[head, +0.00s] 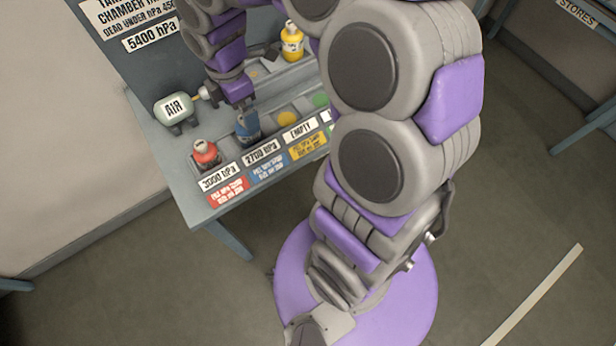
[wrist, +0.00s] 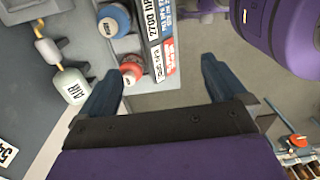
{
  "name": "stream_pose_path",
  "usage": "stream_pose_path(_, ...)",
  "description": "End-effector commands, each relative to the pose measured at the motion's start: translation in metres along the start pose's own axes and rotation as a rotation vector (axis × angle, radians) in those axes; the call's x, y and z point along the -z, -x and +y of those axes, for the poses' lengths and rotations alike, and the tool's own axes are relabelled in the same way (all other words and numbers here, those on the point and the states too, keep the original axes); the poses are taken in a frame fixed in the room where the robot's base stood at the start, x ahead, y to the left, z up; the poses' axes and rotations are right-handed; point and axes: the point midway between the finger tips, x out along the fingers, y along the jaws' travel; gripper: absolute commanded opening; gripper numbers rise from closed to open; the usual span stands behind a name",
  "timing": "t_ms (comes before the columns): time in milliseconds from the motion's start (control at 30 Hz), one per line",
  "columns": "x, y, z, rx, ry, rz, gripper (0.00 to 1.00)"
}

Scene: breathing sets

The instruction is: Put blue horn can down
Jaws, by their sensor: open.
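The blue horn can (head: 248,130) stands on the table in the place behind the 2700 hPa label, and it shows from above in the wrist view (wrist: 113,19). My gripper (head: 242,104) is close above and behind it in the head view, partly overlapping it. In the wrist view my gripper (wrist: 160,68) has its jaws spread, with no can between them; the blue can lies beyond the left finger. How far the fingers are from the can is hard to tell.
A red can (head: 205,155) stands left of the blue one, behind the 3000 hPa label. A yellow can (head: 292,45) is at the back. The AIR tank (head: 175,110) sits at the table's left. A yellow disc (head: 287,118) marks a bare place behind the EMPTY label.

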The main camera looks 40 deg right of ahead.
Motion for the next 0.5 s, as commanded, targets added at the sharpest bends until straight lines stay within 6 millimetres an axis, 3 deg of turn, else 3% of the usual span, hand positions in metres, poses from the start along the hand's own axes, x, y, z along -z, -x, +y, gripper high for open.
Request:
stream_pose_path(33, -0.001, 0.010, -0.021, 0.004, -0.104, -0.004, 0.98)
stream_pose_path(200, -0.003, 0.029, -0.088, 0.034, -0.507, -0.023, 0.98)
stream_pose_path(500, -0.002, 0.035, -0.200, 0.070, -1.245, -0.083, 0.98)
